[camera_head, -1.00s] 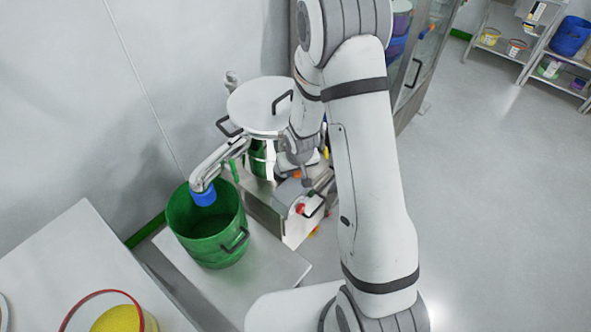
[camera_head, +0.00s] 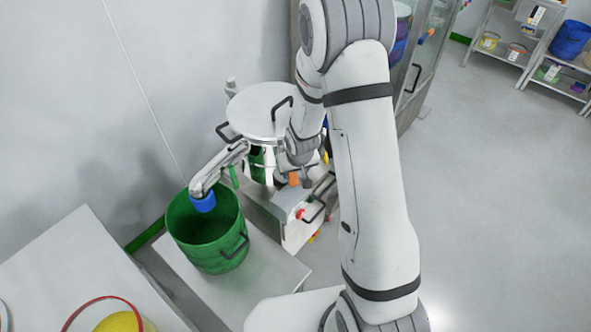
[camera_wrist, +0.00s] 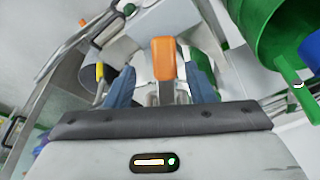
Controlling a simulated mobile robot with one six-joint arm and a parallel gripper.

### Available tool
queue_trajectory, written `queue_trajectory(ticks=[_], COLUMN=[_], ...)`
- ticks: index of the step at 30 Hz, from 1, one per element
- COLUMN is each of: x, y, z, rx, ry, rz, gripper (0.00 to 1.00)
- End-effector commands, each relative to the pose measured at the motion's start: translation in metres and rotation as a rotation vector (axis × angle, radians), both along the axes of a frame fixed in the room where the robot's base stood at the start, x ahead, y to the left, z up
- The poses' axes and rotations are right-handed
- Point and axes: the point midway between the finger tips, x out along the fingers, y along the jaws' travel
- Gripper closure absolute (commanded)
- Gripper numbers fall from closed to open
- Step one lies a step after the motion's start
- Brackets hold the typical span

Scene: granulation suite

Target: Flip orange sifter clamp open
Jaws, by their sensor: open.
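The sifter (camera_head: 262,110) is a round pale metal vessel with a lid and black handles, standing against the wall in the head view. The orange clamp (camera_head: 293,179) shows at its lower right, beside my wrist. In the wrist view the orange clamp (camera_wrist: 164,60) stands upright in the middle, between the two blue fingers of my gripper (camera_wrist: 162,78). The gripper is open, with a visible gap on each side of the clamp. Whether the clamp touches anything at its lower end is hidden by the gripper body.
A green bucket (camera_head: 205,258) stands below the sifter's spout (camera_head: 218,168), which has a blue end. A steel box with a red button (camera_head: 300,214) and black handle lies below my wrist. A yellow part (camera_wrist: 99,72) shows left of the fingers. Open floor lies to the right.

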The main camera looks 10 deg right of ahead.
Motion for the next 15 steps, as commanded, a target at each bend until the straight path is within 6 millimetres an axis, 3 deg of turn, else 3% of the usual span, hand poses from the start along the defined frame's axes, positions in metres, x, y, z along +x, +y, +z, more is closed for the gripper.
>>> queue_trajectory(ticks=[7, 15], x=[-0.012, -0.019], y=[-0.001, -0.002], z=[0.048, 0.066], rx=[0.001, 0.000], ry=[-0.006, -0.005], rz=[-0.002, -0.002], gripper=[0.51, 0.51])
